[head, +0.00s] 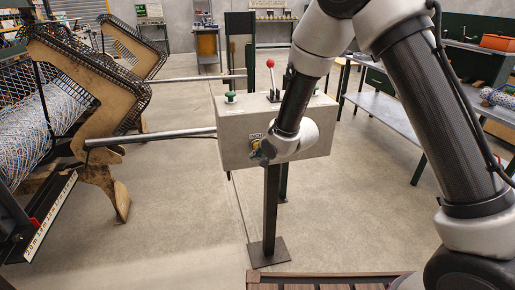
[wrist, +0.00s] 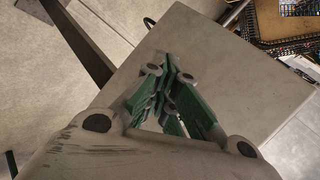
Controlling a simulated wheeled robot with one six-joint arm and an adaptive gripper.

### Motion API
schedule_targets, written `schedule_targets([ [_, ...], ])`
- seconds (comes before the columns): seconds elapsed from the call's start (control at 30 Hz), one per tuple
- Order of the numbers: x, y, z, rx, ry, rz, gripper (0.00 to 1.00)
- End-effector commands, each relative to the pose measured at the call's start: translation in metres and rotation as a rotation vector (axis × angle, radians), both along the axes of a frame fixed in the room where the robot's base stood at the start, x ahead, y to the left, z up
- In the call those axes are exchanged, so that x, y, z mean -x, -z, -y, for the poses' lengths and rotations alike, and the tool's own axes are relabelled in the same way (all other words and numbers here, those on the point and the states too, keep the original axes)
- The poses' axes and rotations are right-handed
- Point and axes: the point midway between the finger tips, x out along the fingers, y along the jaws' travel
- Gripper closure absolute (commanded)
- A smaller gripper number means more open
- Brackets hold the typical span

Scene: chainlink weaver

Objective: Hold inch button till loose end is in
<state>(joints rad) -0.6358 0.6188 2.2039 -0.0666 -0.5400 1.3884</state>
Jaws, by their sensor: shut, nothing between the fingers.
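A grey control box (head: 235,150) stands on a dark post in the middle of the head view. A green button (head: 231,97) sits on its top left, and a red-knobbed lever (head: 270,64) stands on top. My gripper (wrist: 168,72) is shut and empty, its green-sided fingers together over the grey box (wrist: 205,55) in the wrist view. In the head view my wrist is in front of the box face, beside a small yellow and dark patch. I cannot tell whether the fingertips touch anything.
The weaving machine (head: 75,60) with woven mesh (head: 50,130) stands at the left. A metal bar (head: 165,134) runs from it toward the box. A bench (head: 385,110) stands at the right. The concrete floor around the post is clear.

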Motion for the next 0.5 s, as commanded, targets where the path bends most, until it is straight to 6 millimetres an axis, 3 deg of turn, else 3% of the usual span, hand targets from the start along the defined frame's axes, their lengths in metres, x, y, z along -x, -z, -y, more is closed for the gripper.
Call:
schedule_targets([
  [0.5, -0.0070, 0.0003, -0.0015, 0.000, 0.001, -0.001, 1.00],
])
